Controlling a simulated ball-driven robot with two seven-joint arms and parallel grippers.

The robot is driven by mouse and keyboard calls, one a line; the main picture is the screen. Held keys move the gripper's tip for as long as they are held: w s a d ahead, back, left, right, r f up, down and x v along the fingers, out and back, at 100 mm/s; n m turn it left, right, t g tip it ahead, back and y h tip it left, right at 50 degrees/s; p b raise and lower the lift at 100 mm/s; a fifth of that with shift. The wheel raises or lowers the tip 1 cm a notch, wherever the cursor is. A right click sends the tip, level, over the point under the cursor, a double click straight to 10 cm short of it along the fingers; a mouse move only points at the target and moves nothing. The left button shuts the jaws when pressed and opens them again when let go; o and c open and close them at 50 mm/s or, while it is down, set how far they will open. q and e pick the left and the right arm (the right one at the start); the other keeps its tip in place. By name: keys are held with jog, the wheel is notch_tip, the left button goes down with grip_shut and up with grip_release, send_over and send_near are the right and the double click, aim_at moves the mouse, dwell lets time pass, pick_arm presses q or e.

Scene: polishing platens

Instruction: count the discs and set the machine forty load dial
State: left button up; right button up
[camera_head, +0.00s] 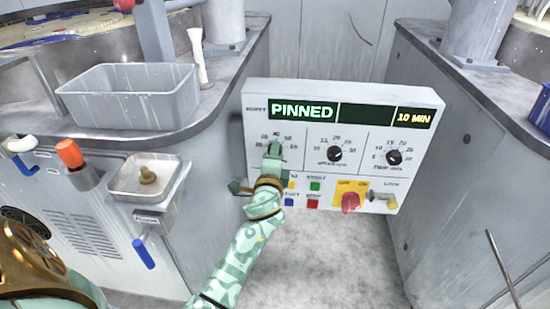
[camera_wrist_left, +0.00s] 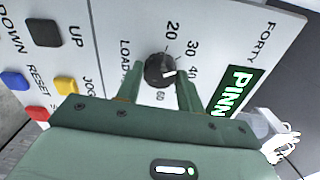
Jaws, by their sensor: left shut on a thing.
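The control panel (camera_head: 340,183) labelled FORTY faces me, with a lit display (camera_head: 303,111) reading PINNED and 10 MIN. My left gripper (camera_head: 273,153) is at the leftmost dial and covers most of it. In the left wrist view, the black load dial (camera_wrist_left: 158,67) sits between the two green fingers, which are shut on it. Its white pointer mark faces toward the 40 side of the scale. Numbers 20, 30, 40 and 60 are readable around it. My right gripper is not in view.
Two more dials (camera_head: 334,154) (camera_head: 394,157), a red switch (camera_head: 351,201) and a key lock (camera_head: 391,202) lie right of my gripper. Coloured buttons (camera_head: 315,186) sit close beside it. A grey bin (camera_head: 130,97) and a small tray (camera_head: 165,187) are at the left.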

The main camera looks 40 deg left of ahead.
pick_arm(q)
jog(key=shift+f+n, duration=0.2)
jog(key=shift+n, duration=0.9)
